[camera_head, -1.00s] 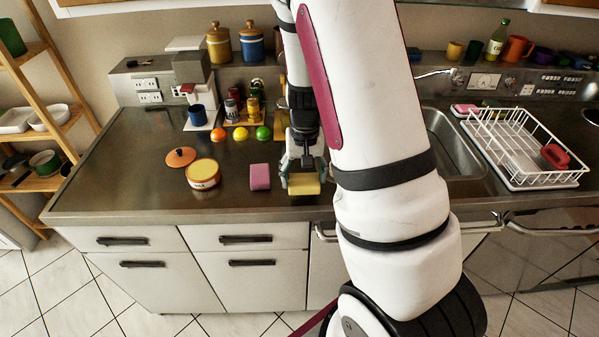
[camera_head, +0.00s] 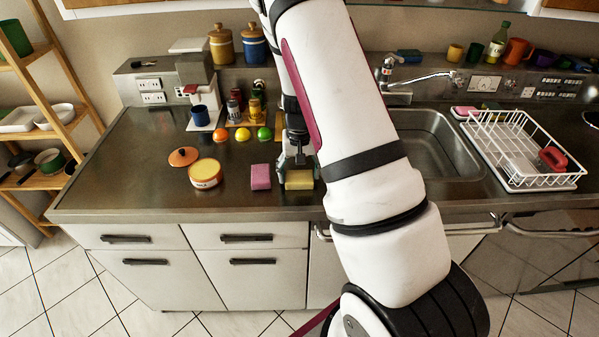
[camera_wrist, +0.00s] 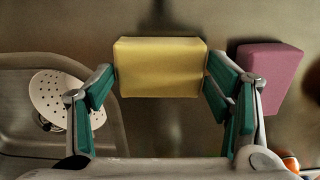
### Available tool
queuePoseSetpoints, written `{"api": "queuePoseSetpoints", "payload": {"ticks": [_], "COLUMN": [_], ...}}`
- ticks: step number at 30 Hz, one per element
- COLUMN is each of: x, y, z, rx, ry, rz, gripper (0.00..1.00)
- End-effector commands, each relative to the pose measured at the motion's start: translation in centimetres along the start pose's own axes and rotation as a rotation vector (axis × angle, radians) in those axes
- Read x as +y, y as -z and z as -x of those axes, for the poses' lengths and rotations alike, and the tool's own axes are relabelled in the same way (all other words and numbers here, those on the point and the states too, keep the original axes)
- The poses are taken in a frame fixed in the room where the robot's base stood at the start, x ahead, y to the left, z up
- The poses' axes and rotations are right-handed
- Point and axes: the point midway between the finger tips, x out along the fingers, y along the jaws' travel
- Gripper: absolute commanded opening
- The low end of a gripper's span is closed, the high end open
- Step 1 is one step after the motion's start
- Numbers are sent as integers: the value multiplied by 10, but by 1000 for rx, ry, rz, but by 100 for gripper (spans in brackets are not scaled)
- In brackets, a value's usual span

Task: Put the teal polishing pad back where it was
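My gripper (camera_head: 299,171) is over the front of the counter, with its teal fingers on both sides of a yellow block (camera_head: 299,181). In the wrist view the yellow block (camera_wrist: 160,68) sits between the fingertips (camera_wrist: 160,90), close against both. Whether it touches the counter is hard to tell. A pink block (camera_head: 260,177) lies just left of it and also shows in the wrist view (camera_wrist: 270,72). No clearly teal pad is seen. A small dark-blue or teal block (camera_head: 408,56) lies on the ledge behind the tap; it is too small to identify.
A yellow-topped tin (camera_head: 205,174) and an orange lid (camera_head: 184,156) are on the left. Fruit, jars and a coffee machine stand behind. The sink (camera_head: 437,145), a white dish rack (camera_head: 520,150) and another pink block (camera_head: 465,111) are on the right. The front-left counter is clear.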

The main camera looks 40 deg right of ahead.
Motion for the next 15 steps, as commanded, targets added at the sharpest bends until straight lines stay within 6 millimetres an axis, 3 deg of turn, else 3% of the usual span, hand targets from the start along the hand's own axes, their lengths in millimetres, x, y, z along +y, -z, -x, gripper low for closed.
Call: {"api": "queuePoseSetpoints", "payload": {"ticks": [15], "x": [-1], "y": [1], "z": [7], "rx": [2], "ry": [0], "rz": [2], "gripper": [90]}}
